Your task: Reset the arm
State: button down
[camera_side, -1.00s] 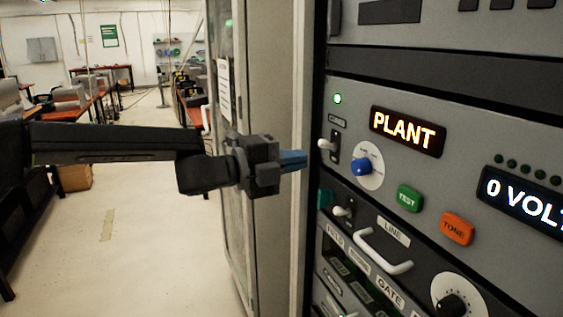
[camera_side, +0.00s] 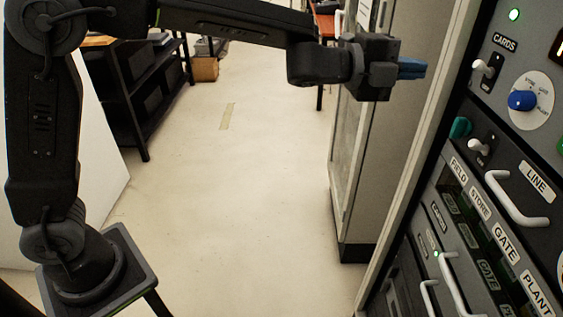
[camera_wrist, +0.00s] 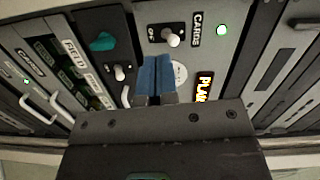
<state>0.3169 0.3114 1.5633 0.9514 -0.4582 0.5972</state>
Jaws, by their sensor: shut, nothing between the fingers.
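My gripper (camera_side: 413,68) is shut and empty, its blue fingertips side by side and pointing right at the rack. In the side view it stands in the air to the left of the panel, apart from it. In the wrist view the blue fingers (camera_wrist: 154,73) are pressed together in front of the panel and hide part of the dial. The CARDS toggle switch (camera_side: 483,68) and the blue knob (camera_side: 521,100) on its white dial lie to the right of the fingertips.
A green lamp (camera_side: 514,15) is lit above the CARDS switch. Below are a teal part (camera_side: 460,127), another toggle (camera_side: 478,147), a white LINE handle (camera_side: 515,200) and labelled modules. A tall cabinet (camera_side: 345,180) stands behind my gripper. The floor to the left is open.

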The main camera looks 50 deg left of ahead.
jog(key=s+a+n+y, duration=0.5)
jog(key=a+n, duration=0.2)
jog(key=a, duration=0.1)
jog(key=s+a+n+y, duration=0.5)
jog(key=a+n, duration=0.2)
jog(key=a, duration=0.1)
jog(key=s+a+f+n+g, duration=0.2)
jog(key=s+f+n, duration=0.1)
jog(key=s, duration=0.4)
jog(key=s+a+f+n+g, duration=0.2)
jog(key=s+f+n+g, duration=0.1)
jog(key=s, duration=0.5)
jog(key=s+a+f+n+g+y, duration=0.1)
jog(key=s+a+f+n+g, duration=0.1)
jog(key=s, duration=0.5)
notch_tip(320, 180, down, 3)
jog(key=n+g, duration=0.1)
jog(key=n, duration=0.1)
jog(key=shift+s+f+n, duration=0.15)
jog(key=shift+s+n, duration=0.2)
jog(key=shift+n, duration=0.05)
